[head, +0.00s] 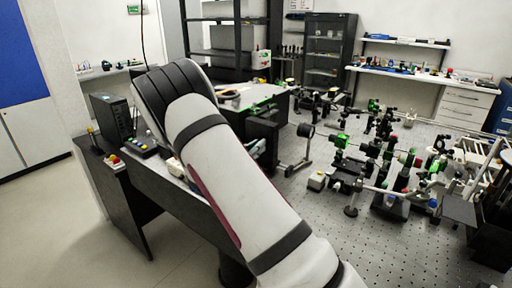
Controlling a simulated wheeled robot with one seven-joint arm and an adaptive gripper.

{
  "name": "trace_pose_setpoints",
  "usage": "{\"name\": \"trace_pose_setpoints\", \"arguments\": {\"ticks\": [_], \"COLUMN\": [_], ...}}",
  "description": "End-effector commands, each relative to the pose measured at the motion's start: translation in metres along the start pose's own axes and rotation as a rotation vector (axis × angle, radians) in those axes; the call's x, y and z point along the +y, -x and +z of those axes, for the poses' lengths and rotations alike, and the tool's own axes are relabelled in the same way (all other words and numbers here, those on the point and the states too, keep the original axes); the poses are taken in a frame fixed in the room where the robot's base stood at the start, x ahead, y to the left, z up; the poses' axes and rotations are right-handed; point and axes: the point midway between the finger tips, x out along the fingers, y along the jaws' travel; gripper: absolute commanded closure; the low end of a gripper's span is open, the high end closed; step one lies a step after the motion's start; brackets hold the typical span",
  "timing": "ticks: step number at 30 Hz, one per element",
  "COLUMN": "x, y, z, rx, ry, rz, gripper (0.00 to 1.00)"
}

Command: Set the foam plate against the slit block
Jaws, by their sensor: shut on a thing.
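My arm crosses the middle of the head view from the lower right to the upper left. My gripper does not show in this view, so its fingers and anything between them are hidden. I cannot pick out the foam plate. I cannot tell which of the small blocks on the perforated optical table (300,233) is the slit block. Several dark mounts with green and red parts (385,150) stand there to the right of my arm.
A dark desk (125,180) with a black box (113,117) and small coloured items stands left of my arm. A small pale cube (317,181) sits on the optical table. The table's front is largely clear. Shelves and a white drawer cabinet (465,105) line the back.

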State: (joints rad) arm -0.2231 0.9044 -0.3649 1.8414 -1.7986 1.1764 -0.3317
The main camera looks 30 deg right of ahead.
Motion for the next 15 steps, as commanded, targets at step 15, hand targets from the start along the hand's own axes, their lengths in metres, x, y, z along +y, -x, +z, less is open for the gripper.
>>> {"name": "trace_pose_setpoints", "arguments": {"ticks": [15], "x": [0.051], "y": [0.0], "z": [-0.002], "rx": [0.001], "ry": [0.0], "rz": [0.002], "gripper": [1.0]}}
